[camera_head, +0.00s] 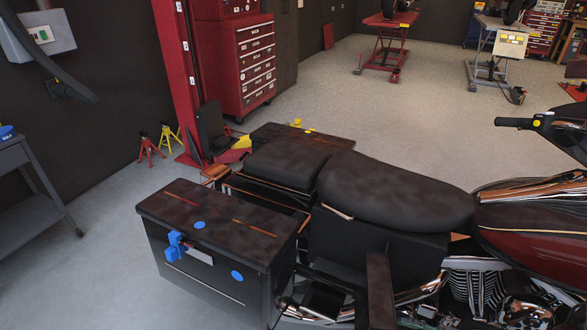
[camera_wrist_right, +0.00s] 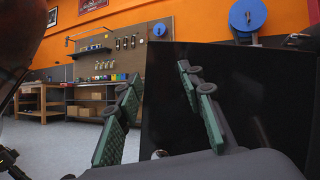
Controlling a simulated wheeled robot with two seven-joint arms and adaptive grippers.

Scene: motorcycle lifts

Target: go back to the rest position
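The rest position is not a marked thing in either view. My right gripper (camera_wrist_right: 158,82) shows in the right wrist view, its two green-padded fingers spread well apart. Nothing is between the fingers. A glossy black panel (camera_wrist_right: 245,95) stands behind the right finger; I cannot tell whether they touch. My left gripper shows in neither view, and the head view shows no gripper.
A motorcycle with a black seat (camera_head: 395,190) and a side case (camera_head: 205,265) with blue latch (camera_head: 175,246) fills the near right. A grey cart (camera_head: 30,185) stands left, a red tool cabinet (camera_head: 240,65) behind.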

